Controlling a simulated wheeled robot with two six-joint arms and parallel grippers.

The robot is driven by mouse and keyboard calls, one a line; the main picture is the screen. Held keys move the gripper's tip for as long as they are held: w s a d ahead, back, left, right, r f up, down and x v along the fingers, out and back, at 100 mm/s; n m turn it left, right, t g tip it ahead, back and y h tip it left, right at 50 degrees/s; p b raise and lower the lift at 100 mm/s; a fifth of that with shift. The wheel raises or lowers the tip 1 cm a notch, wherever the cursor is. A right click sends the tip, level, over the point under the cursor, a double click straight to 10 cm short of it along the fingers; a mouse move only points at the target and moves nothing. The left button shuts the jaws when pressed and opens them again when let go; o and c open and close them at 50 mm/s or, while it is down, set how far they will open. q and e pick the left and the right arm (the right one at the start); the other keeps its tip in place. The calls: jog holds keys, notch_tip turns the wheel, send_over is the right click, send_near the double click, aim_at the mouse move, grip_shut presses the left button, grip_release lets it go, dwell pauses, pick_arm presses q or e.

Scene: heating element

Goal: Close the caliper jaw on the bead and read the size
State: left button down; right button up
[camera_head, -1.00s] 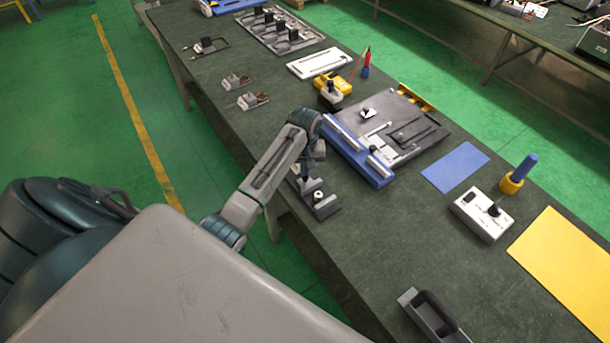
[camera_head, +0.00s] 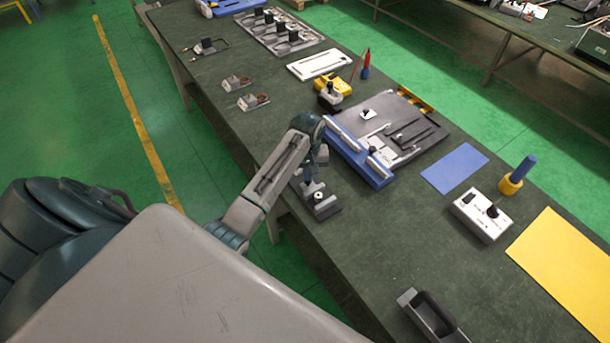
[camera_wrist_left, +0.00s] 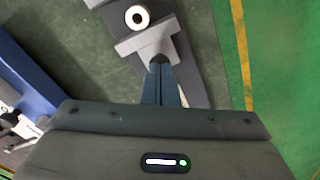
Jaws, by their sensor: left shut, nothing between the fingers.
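The caliper (camera_head: 327,210) is a grey bar-shaped device lying at the near edge of the green bench. A white bead (camera_head: 318,195) with a dark centre sits on it. In the left wrist view the bead (camera_wrist_left: 138,17) is at the top, close beside the light grey sliding jaw (camera_wrist_left: 146,41). I cannot tell whether they touch. My left gripper (camera_head: 308,181) is shut and empty, with its fingertips (camera_wrist_left: 160,66) at the dark knob behind the jaw, apparently against it. No size reading is legible. My right gripper is not in view.
A blue-edged fixture board (camera_head: 355,155) lies just right of the caliper. Beyond it are a blue mat (camera_head: 455,168), a white box with knobs (camera_head: 482,215) and a yellow mat (camera_head: 565,265). A grey handled tool (camera_head: 433,318) lies at the front. Bench between is clear.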

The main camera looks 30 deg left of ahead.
aim_at(311, 188)
pick_arm(q)
jog(key=shift+s+d+f, duration=0.25)
jog(key=shift+s+d, duration=0.25)
jog(key=shift+d, duration=0.25)
jog(key=shift+s+d+f, duration=0.1)
dwell(0.9)
jog(key=shift+w+r, duration=0.25)
jog(key=shift+r, duration=3.45)
